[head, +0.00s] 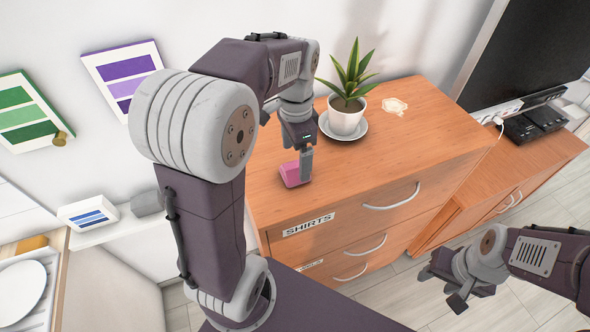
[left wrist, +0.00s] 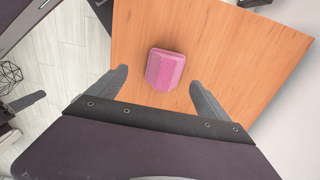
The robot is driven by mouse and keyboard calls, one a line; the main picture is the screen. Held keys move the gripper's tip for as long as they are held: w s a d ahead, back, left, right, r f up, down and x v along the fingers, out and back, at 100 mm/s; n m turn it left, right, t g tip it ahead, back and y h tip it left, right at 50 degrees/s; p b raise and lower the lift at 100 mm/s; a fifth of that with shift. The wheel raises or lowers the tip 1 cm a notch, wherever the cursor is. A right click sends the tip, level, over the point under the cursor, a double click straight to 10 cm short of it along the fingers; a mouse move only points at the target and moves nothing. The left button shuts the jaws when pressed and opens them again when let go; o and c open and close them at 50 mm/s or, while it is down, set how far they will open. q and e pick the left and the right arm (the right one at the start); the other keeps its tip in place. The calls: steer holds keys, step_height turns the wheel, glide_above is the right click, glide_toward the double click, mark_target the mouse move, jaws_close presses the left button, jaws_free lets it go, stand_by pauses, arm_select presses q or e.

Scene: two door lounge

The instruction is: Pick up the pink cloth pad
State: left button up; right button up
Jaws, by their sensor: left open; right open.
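The pink cloth pad (head: 291,174) lies on top of the wooden dresser (head: 405,125), near its left front part. In the left wrist view the pad (left wrist: 165,70) lies on the bare wood, a little beyond the fingertips and between their lines. My left gripper (head: 303,160) points down over the pad and hides part of it in the head view. In the left wrist view this gripper (left wrist: 158,80) is open with nothing between its fingers. My right gripper (head: 440,288) is open and empty, low at the right, away from the dresser top.
A potted plant (head: 346,115) on a saucer stands on the dresser just behind and right of my left gripper. A pale flat item (head: 395,106) lies farther right. A drawer labelled SHIRTS (head: 309,224) faces the front. A lower cabinet with a dark screen (head: 525,50) stands at right.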

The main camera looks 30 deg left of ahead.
mark_target(295, 164)
arm_select(q)
steer(key=f, duration=0.1)
steer(key=f+p, duration=0.1)
steer(key=f, duration=0.3)
steer(key=shift+w+a, duration=0.4)
steer(key=shift+s+d+f, duration=0.1)
steer(key=shift+d+f, duration=0.05)
steer(key=c, duration=1.4)
steer(key=shift+c, duration=0.2)
steer(key=r, duration=0.3)
steer(key=r+b, duration=0.1)
steer(key=shift+w+d+r, duration=0.15)
steer(key=shift+w+d, duration=0.1)
steer(key=shift+d, duration=0.05)
steer(key=d+r+b, duration=0.1)
steer(key=d+r, duration=0.5)
steer(key=d, duration=0.5)
steer(key=shift+w+r, duration=0.35)
